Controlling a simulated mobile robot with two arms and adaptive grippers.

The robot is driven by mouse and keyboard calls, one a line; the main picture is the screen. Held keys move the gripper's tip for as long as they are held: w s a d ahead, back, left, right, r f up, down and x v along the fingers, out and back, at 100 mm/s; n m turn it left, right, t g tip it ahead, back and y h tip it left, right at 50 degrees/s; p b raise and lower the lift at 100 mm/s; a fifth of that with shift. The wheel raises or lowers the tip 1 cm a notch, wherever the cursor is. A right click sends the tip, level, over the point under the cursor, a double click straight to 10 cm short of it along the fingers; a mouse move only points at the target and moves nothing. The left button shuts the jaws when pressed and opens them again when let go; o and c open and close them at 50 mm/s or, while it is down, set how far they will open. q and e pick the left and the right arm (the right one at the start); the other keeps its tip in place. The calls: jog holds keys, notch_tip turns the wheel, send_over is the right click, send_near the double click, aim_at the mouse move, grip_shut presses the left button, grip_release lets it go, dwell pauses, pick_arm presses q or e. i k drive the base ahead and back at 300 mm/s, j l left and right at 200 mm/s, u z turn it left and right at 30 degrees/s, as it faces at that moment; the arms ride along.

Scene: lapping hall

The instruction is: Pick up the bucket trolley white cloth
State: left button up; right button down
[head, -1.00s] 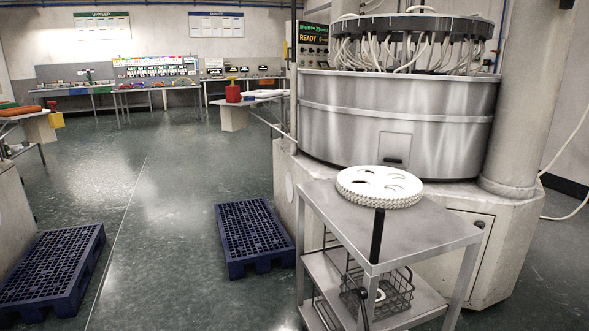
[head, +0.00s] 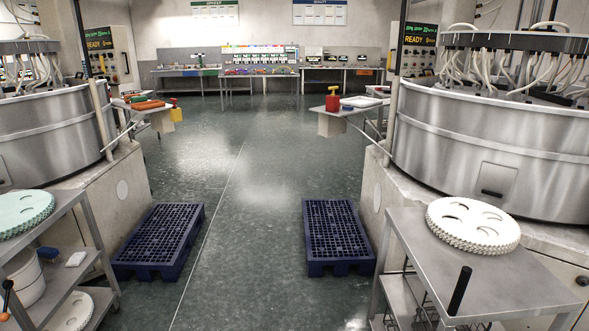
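At the lower left stands a grey metal trolley (head: 85,225) with a white bucket (head: 24,280), cut off by the left edge, on its middle shelf. A small white folded thing, which looks like the white cloth (head: 76,259), lies on that shelf to the right of the bucket. Neither of my grippers is in view.
A mint-green toothed disc stack (head: 22,212) lies on the left trolley's top. A right trolley (head: 510,285) bears white discs (head: 470,225). Two blue pallets (head: 160,240) (head: 338,235) lie before the lapping machines. The floor aisle (head: 240,220) between them is clear.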

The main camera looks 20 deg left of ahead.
aim_at(76, 259)
jog(key=u, duration=2)
jog(key=i+l+u, duration=0.1)
jog(key=i+l, duration=0.2)
jog(key=i+l+u, duration=0.15)
jog(key=i+l, duration=0.2)
jog(key=i+l+u, duration=0.1)
jog(key=i+l, duration=0.3)
jog(key=i+l+u, duration=0.1)
jog(key=i+l, duration=0.25)
jog(key=i+l+u, duration=0.15)
jog(key=i+l, duration=0.15)
jog(key=l, duration=0.15)
jog(key=i+l+u, duration=0.1)
jog(key=i+l, duration=0.2)
jog(key=l, duration=0.2)
jog(key=i+l+u, duration=0.1)
jog(key=i+l, duration=0.15)
jog(key=l, duration=0.2)
